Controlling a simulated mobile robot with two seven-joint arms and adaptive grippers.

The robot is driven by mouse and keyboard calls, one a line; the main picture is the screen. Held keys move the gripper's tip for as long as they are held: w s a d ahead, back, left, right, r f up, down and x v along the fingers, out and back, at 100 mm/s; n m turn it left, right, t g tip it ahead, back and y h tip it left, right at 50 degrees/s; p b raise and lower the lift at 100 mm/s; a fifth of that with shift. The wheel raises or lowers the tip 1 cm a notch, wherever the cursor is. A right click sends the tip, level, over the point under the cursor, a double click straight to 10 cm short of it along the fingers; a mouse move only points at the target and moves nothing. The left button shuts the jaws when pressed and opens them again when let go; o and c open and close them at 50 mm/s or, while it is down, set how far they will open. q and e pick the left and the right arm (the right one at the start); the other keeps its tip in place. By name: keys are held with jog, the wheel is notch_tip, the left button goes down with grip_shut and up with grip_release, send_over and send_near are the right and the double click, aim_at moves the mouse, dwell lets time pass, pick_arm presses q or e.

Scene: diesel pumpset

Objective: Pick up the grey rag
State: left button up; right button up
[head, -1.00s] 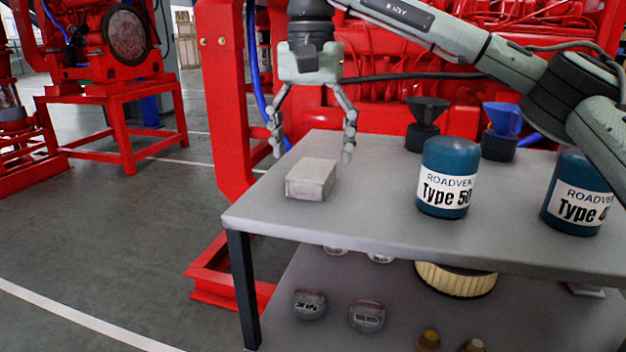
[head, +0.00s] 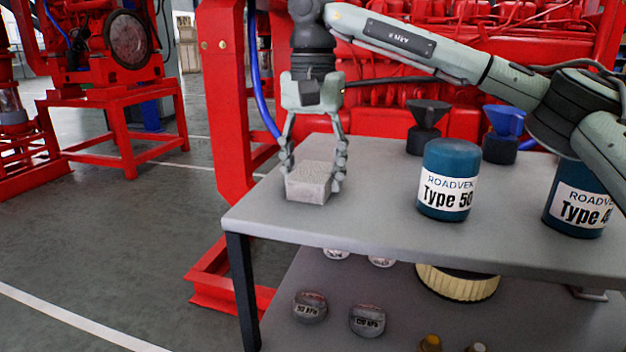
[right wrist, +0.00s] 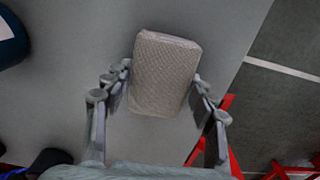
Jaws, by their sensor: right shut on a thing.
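The grey rag (head: 309,184) is a folded, block-shaped bundle at the left end of the grey table top (head: 375,215). My right gripper (head: 314,177) points down from above with its fingers on either side of the rag, shut on it. In the right wrist view the rag (right wrist: 164,74) shows a woven texture and sits between the two fingers (right wrist: 160,88). The rag appears to be at the table surface; I cannot tell whether it is lifted. My left gripper is not in view.
A blue "Type 50" canister (head: 447,180) and a second blue canister (head: 577,198) stand to the right. A black funnel (head: 427,125) and a blue funnel (head: 503,132) stand behind. Gauge-like caps (head: 309,307) lie on the lower shelf. Red machinery (head: 400,80) is behind the table.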

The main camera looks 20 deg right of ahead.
aim_at(313, 172)
jog(key=shift+r, duration=0.45)
notch_tip(313, 172, up, 4)
jog(key=shift+s+a+f+p, duration=0.1)
jog(key=shift+s+f+p, duration=0.05)
jog(key=shift+p, duration=0.15)
jog(key=s, duration=0.1)
jog(key=s+r, duration=0.1)
jog(key=s+a+r, duration=0.1)
jog(key=s, duration=0.1)
jog(key=shift+r, duration=0.15)
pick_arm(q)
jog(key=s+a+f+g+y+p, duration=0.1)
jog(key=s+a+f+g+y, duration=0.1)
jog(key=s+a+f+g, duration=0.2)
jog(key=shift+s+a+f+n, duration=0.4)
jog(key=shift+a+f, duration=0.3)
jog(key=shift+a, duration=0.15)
pick_arm(e)
jog(key=s+a+r, duration=0.1)
jog(key=s+r, duration=0.3)
jog(key=s, duration=0.3)
jog(key=shift+a, duration=0.4)
